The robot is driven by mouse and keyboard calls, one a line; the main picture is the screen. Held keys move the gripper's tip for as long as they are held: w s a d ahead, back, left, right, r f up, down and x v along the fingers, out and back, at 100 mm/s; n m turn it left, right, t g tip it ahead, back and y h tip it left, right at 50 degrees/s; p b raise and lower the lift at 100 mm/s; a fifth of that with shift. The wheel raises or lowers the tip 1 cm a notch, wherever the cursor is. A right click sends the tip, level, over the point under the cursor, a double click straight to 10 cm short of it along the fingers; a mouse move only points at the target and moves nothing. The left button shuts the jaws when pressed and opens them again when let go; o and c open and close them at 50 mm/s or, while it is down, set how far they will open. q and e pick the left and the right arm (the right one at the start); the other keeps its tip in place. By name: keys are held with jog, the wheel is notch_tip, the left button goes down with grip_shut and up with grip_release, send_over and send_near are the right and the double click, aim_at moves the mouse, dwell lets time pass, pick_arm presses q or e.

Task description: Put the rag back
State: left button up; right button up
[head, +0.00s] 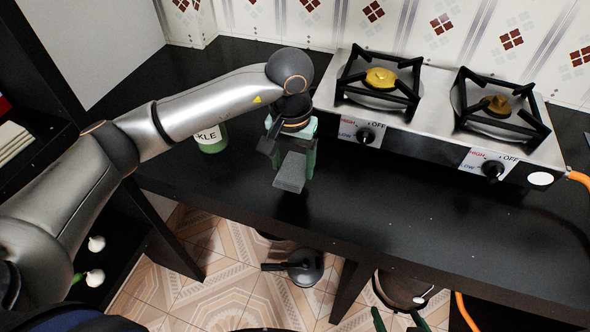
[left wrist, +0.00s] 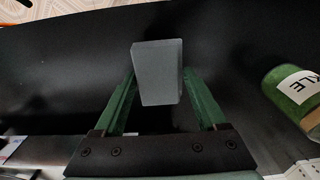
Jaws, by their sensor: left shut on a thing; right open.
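The rag, a grey flat block-like piece (head: 290,172), is held in my left gripper (head: 292,180) above the black countertop (head: 420,215), in front of the stove's left end. In the left wrist view the rag (left wrist: 158,72) sits between the two green fingers, sticking out past their tips. My left gripper is shut on it. Whether the rag touches the counter is hard to tell. My right gripper (head: 398,318) is at the bottom edge of the head view, only its green fingertips showing, apart and empty.
A green jar (head: 211,140) with a white label stands left of the rag; it also shows in the left wrist view (left wrist: 292,88). A two-burner stove (head: 440,120) stands at the back right. A dark pan (head: 304,268) is below the counter. The counter's front right is clear.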

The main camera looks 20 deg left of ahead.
aim_at(295, 172)
pick_arm(q)
jog(key=shift+w+f, duration=0.55)
jog(key=shift+f, duration=0.05)
jog(key=f, duration=0.3)
jog(key=shift+w+f, duration=0.25)
jog(key=shift+f, duration=0.05)
jog(key=shift+f, duration=0.25)
jog(key=o, duration=1.1)
jog(key=shift+o, duration=0.2)
